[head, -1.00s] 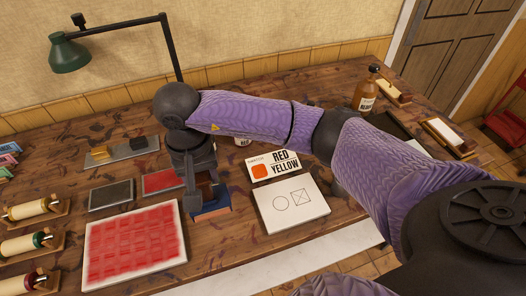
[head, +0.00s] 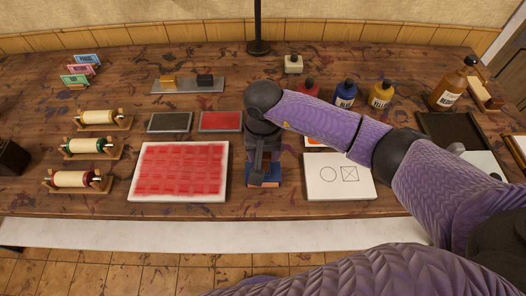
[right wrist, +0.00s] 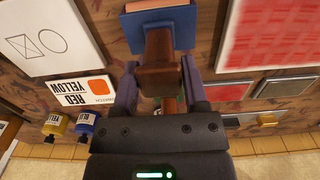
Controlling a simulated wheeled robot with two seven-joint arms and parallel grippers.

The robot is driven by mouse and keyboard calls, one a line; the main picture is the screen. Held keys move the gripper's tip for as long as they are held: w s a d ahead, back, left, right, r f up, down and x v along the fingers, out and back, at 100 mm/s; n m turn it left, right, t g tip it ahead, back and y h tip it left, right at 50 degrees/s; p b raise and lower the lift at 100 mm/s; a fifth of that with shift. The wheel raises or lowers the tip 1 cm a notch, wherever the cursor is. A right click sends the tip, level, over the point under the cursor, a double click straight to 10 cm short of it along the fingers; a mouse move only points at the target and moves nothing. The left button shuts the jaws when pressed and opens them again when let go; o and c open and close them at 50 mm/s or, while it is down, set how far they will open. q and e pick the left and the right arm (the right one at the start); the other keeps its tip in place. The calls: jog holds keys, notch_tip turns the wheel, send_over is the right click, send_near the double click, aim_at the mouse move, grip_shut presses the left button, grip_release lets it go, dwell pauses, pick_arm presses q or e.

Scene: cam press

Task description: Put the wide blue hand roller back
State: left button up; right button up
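A wooden-handled tool with a wide blue head (head: 264,182), which I take for the blue hand roller, is at the table's front between the red inked slab (head: 180,172) and a white printed sheet. My right gripper (head: 262,160) is over it. In the right wrist view its brown handle (right wrist: 160,55) is between the fingers of my right gripper (right wrist: 160,75), which look closed against it. Its blue head (right wrist: 130,30) points away from the gripper and shows a reddish face. I cannot tell whether it touches the table. My left gripper is not in view.
Yellow-ended (head: 99,118), green-ended (head: 90,147) and red-ended (head: 77,180) rollers rest on wooden stands at the left. Grey (head: 170,122) and red (head: 221,121) plates lie behind the slab. The printed sheet (head: 338,190) and ink bottles (head: 381,95) are at the right.

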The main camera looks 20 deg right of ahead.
jog(key=o, duration=0.3)
jog(key=shift+o, duration=0.2)
jog(key=shift+r, duration=0.2)
notch_tip(320, 180, up, 12)
jog(key=p, duration=0.1)
